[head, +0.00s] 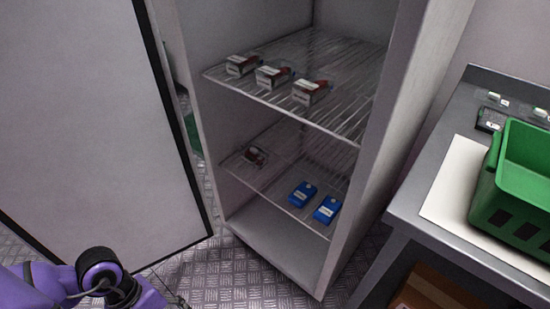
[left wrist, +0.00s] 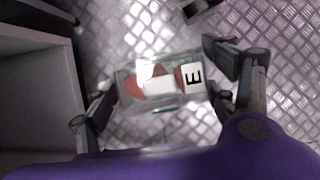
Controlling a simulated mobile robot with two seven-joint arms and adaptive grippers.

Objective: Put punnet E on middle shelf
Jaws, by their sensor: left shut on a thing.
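Punnet E (left wrist: 140,98) is a clear box with red berries and a white label marked E. In the left wrist view my left gripper (left wrist: 160,88) is shut on it, one finger at each end, above the metal floor. In the head view my left arm is at the bottom left; the punnet is not visible there. The open cabinet (head: 277,232) has an upper wire shelf (head: 335,68) with three small white and red cartons and a lower wire shelf (head: 262,185) with a small dark item and two blue boxes. My right gripper is not in view.
The open cabinet door (head: 95,110) stands at the left. A metal table (head: 415,190) at the right holds a green crate (head: 520,190). A cardboard box (head: 435,292) is below it.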

